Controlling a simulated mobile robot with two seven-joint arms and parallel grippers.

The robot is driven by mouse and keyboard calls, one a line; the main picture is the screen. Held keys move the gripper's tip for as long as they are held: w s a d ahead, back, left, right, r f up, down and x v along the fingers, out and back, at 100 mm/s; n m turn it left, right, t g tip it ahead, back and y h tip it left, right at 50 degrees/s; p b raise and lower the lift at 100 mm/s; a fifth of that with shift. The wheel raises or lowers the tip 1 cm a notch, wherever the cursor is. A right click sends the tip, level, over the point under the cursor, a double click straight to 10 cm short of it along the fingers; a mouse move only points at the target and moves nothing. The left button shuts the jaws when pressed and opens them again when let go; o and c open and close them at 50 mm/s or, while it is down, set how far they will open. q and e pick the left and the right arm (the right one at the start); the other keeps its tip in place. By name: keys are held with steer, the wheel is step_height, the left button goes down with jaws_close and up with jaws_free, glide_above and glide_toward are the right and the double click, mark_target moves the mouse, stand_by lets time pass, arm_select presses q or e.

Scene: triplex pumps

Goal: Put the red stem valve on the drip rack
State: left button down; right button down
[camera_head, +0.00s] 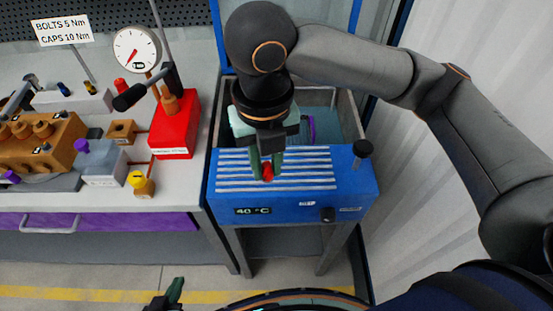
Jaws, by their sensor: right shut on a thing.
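The drip rack (312,178) is a set of pale slats on the blue washing unit, in the middle of the view. My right gripper (266,167) points down over the left-middle part of the rack. It is shut on the red stem valve (267,174), of which only a small red part shows between the green fingertips. The valve is at or just above the slats; I cannot tell whether it touches them. My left gripper (174,290) is low at the bottom edge, away from the rack, with only a green finger clearly showing.
Behind the rack is an open basin (345,112) with a purple item partly hidden by my arm. The bench at left holds a red box (176,125), a gauge (136,50) and an orange pump block (40,143).

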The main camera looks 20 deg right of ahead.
steer(key=w+d+f, duration=0.1)
steer(key=w+f, duration=0.1)
steer(key=w+d+f, duration=0.1)
steer(key=w+f, duration=0.1)
steer(key=w, duration=0.1)
steer(key=w+d+f, duration=0.1)
steer(key=w+f, duration=0.1)
steer(key=f, duration=0.1)
steer(key=shift+w+d, duration=0.35)
steer(key=shift+w, duration=0.05)
steer(key=shift+w+d+f+b, duration=0.15)
steer(key=shift+w+f+b, duration=0.1)
steer(key=shift+f+b, duration=0.05)
steer(key=shift+w+d+f, duration=0.1)
steer(key=shift+w+f, duration=0.05)
steer(key=shift+f, duration=1.6)
steer(key=c, duration=0.7)
jaws_free()
steer(key=shift+f, duration=0.1)
steer(key=shift+c, duration=0.2)
step_height(320, 180, up, 12)
steer(key=shift+p, duration=0.35)
